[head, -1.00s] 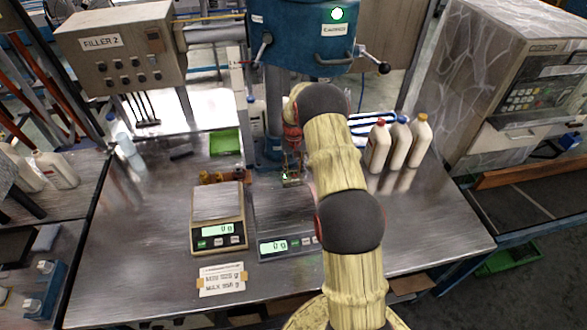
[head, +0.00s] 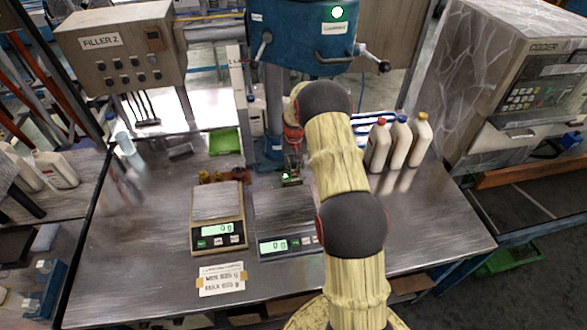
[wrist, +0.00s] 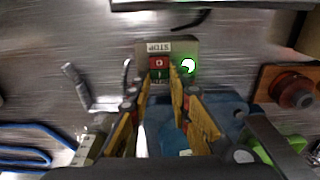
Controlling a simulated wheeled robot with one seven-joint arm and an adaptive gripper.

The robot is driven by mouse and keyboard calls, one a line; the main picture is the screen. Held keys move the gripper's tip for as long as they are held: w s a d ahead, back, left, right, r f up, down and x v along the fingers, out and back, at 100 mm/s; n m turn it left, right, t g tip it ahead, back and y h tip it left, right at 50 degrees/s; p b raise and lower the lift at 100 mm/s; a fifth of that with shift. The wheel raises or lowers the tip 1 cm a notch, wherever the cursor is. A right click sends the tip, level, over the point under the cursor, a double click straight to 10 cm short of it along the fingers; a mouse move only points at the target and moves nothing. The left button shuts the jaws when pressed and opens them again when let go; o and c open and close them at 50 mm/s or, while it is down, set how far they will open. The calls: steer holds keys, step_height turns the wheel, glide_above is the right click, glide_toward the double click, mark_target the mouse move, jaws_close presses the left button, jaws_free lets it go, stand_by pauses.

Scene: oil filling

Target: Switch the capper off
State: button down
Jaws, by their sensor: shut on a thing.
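The capper (head: 303,35) is the blue machine at the top middle in the head view. A lit greenish-white lamp (head: 337,13) is on its head. Its switch box (head: 291,179) sits low in front of the column, with a lit green lamp. In the wrist view the switch box (wrist: 166,62) shows a STOP label, a red O button (wrist: 158,63), a green I button (wrist: 158,76) and a lit lamp (wrist: 188,66). My gripper (wrist: 165,88) points at the switch, its fingertips on either side of the buttons. Exact contact is hard to see.
Two scales (head: 218,205) (head: 285,210) stand on the steel table. Several capped bottles (head: 400,142) stand to the right of my arm. A green tray (head: 223,141) lies at the left of the column.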

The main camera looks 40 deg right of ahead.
steer(key=shift+s+a+r+t+h+b, duration=0.1)
steer(key=shift+s+t+h+b, duration=0.2)
steer(key=shift+t+b, duration=0.45)
steer(key=shift+s+a+t+h+b, duration=0.1)
steer(key=shift+t+h+b, duration=0.3)
steer(key=shift+t+b, duration=0.3)
steer(key=c, duration=1.8)
jaws_free()
steer(key=shift+o, duration=0.8)
steer(key=shift+r, duration=0.15)
steer(key=v, duration=1.1)
steer(key=shift+r, duration=0.35)
steer(key=shift+s+a, duration=0.1)
